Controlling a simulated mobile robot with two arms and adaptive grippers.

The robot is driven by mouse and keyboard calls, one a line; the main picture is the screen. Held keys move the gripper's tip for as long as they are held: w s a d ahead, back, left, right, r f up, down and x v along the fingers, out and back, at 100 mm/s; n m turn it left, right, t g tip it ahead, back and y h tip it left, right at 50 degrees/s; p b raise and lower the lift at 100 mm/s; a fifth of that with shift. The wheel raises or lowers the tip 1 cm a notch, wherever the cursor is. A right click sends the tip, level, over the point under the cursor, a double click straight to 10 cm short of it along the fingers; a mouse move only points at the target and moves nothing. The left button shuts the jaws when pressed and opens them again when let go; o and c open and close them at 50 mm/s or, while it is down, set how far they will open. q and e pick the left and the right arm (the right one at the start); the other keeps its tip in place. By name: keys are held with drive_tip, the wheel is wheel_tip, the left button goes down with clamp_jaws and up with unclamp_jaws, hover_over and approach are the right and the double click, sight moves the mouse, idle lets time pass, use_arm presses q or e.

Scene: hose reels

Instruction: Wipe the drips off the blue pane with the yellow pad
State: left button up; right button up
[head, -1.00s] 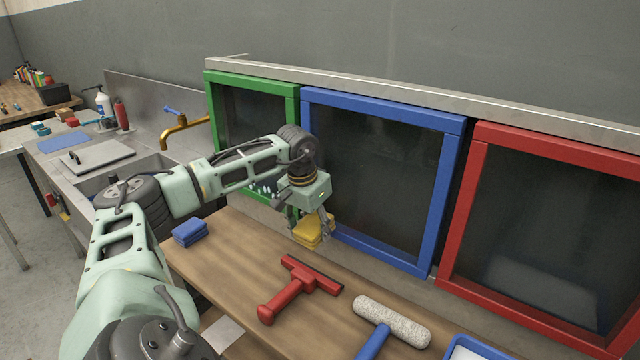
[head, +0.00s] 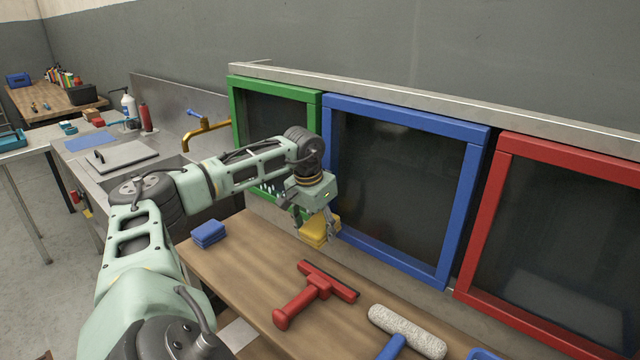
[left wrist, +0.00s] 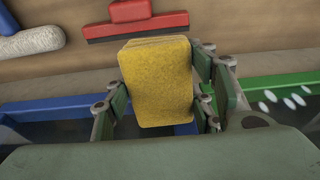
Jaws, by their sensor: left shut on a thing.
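My left gripper (head: 320,224) is shut on the yellow pad (head: 314,233), which also shows in the left wrist view (left wrist: 157,82). It holds the pad in front of the lower left corner of the blue frame, near the bench's back edge. I cannot tell whether the pad touches anything. The blue-framed pane (head: 395,185) is dark, and I make out no drips on its visible part. White drips (head: 270,188) show low on the green-framed pane, partly behind my arm; they also show in the left wrist view (left wrist: 285,98). My right gripper is out of view.
A red squeegee (head: 314,288), a roller (head: 408,330) and folded blue cloths (head: 208,234) lie on the wooden bench (head: 240,270). The red-framed pane (head: 560,260) stands at right. A sink with a brass tap (head: 205,130) is at left.

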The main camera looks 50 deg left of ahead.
sight(303, 240)
use_arm(q)
drive_tip(key=s+b, duration=0.2)
drive_tip(key=s+d+b, duration=0.1)
drive_tip(key=s+b, duration=0.2)
drive_tip(key=shift+s+d+f+b, duration=0.15)
drive_tip(key=shift+s+f+b, duration=0.15)
drive_tip(key=shift+s+d, duration=0.1)
drive_tip(key=shift+s, duration=0.15)
drive_tip(key=shift+s+d+r, duration=0.1)
drive_tip(key=shift+s+r, duration=0.05)
drive_tip(key=shift+r, duration=0.05)
idle(0.4)
